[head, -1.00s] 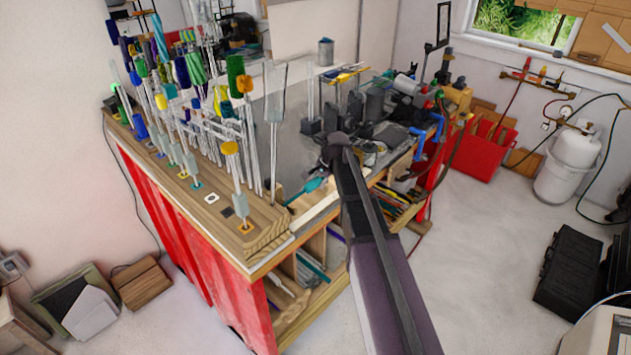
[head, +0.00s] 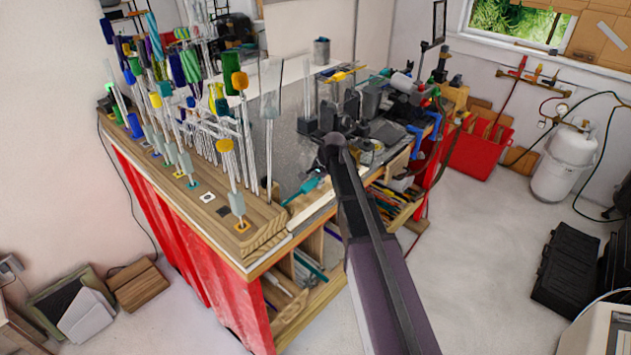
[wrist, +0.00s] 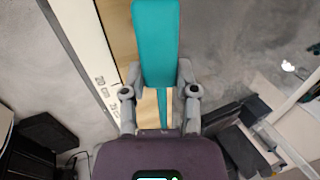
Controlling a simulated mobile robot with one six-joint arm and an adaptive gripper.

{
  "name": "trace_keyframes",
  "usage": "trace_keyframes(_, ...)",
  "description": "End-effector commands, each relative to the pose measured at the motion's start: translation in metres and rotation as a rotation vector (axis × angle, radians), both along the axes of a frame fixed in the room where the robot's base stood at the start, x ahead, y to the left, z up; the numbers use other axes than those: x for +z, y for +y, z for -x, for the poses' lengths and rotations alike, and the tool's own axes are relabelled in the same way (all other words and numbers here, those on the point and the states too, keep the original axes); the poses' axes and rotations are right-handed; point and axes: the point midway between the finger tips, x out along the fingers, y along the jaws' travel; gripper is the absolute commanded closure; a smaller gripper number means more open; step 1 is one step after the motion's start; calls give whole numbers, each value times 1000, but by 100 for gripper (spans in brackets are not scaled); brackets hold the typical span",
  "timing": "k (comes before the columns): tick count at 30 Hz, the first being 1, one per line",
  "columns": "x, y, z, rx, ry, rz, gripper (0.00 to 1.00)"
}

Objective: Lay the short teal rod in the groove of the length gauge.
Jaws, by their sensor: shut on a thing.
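In the wrist view my gripper (wrist: 158,76) is shut on a teal rod (wrist: 156,38), which looks broad at its far part and thin between the fingers. In the head view the teal rod (head: 304,188) shows just left of my arm's end, over the front of the bench; the fingers are hidden there. A pale strip with "20 cm" printed on it, seemingly the length gauge (wrist: 104,84), runs beside and under the rod in the wrist view. The rod is above its wooden part. I cannot tell whether they touch, and the groove is not clear.
A wooden rack (head: 205,200) of upright glass rods with coloured tops stands at the left of the bench. Dark tools and clamps (head: 375,105) crowd the back right. Open shelves (head: 310,265) lie below the bench top.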

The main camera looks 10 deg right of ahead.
Motion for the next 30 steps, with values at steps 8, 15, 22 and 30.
trace_keyframes(8, -1, -1, 0, -1, 0, 0, 100)
trace_keyframes(15, -1, -1, 0, -1, 0, 0, 100)
trace_keyframes(22, -3, -1, 0, -1, 0, 0, 100)
trace_keyframes(30, -7, -1, 0, -1, 0, 0, 100)
